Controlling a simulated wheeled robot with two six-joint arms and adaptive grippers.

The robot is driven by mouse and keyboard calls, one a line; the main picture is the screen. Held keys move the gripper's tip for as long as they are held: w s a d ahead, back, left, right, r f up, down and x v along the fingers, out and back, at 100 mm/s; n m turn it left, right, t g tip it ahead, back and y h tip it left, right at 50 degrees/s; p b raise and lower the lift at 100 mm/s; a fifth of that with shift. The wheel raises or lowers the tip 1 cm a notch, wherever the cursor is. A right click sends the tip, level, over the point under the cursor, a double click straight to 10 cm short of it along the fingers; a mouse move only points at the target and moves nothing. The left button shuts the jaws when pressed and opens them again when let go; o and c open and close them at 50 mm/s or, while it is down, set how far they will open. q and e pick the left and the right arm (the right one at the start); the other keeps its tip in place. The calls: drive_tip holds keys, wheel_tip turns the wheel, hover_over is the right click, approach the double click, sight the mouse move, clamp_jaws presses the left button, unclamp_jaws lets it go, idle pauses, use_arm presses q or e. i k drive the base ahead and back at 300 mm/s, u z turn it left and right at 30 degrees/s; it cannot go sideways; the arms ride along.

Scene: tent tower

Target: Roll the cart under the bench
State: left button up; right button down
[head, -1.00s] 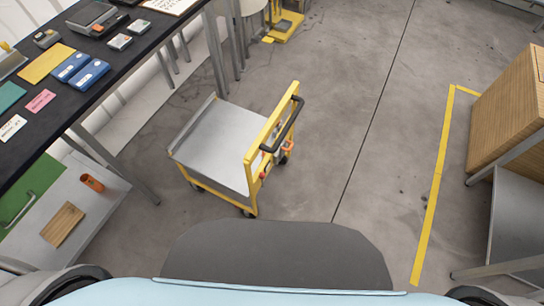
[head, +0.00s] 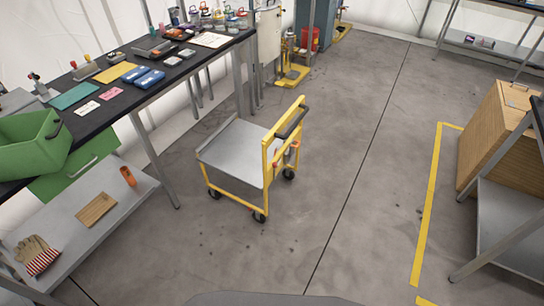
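The cart (head: 235,151) stands upright on the open floor in the middle of the head view. It has a flat grey deck, a yellow frame, dark wheels and a yellow push frame with a black handle (head: 291,123) on its right side. The bench (head: 148,93) with a dark top and grey legs runs along the left. The cart is beside the bench, to the right of its legs, not under it. Neither of my grippers shows in this view.
Under the bench's near part is a grey shelf (head: 75,238) with a wooden block, an orange cup and gloves. A green bin (head: 30,143) sits on the bench. A wooden crate (head: 492,139) and yellow floor tape (head: 428,205) are at the right. Floor between is clear.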

sight(244, 151)
drive_tip(key=u, duration=0.75)
drive_tip(key=i, duration=1.65)
drive_tip(key=z, duration=0.35)
